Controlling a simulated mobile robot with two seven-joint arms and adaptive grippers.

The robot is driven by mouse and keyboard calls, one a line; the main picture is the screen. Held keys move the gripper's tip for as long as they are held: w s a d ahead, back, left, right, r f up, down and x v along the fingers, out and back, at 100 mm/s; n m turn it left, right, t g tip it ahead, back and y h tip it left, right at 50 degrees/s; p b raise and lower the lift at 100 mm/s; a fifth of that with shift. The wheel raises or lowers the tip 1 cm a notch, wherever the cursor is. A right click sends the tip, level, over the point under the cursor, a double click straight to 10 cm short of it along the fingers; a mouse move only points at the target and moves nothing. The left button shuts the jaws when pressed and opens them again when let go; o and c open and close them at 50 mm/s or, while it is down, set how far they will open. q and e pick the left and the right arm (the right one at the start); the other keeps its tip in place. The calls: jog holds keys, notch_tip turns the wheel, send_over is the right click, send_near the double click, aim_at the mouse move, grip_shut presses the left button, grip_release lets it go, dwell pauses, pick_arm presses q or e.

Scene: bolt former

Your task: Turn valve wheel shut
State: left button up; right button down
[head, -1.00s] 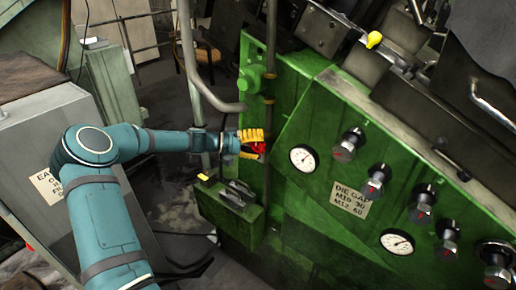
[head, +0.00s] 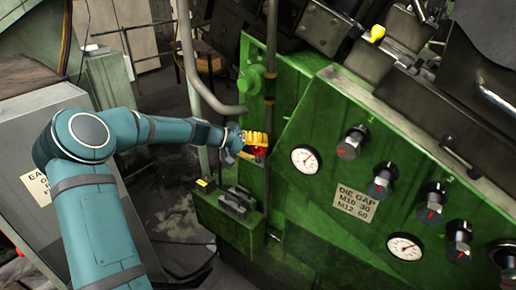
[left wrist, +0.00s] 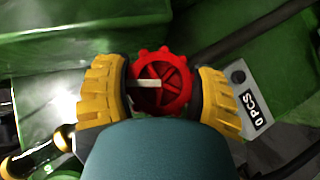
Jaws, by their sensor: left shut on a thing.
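The red valve wheel (left wrist: 176,78) shows in the left wrist view between the two yellow-padded fingers of my left gripper (left wrist: 163,92). The wheel has a knobbed rim and spokes, and a pale bar lies across its left part. My left gripper is shut on the wheel, with a finger at its left side and one at its right. In the head view my left gripper (head: 253,144) is at the green machine's left side, and only a little red of the wheel (head: 259,152) shows beside the fingers. My right gripper is not in view.
The green machine (head: 330,120) carries dials and several black knobs with red marks (head: 352,142) to the right. A green box (head: 232,212) juts out below my gripper. A grey pipe (head: 190,70) stands close to the left.

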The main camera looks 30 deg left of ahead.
pick_arm(q)
jog(key=o, duration=1.2)
jog(key=shift+s, duration=0.1)
jog(key=v, duration=1.2)
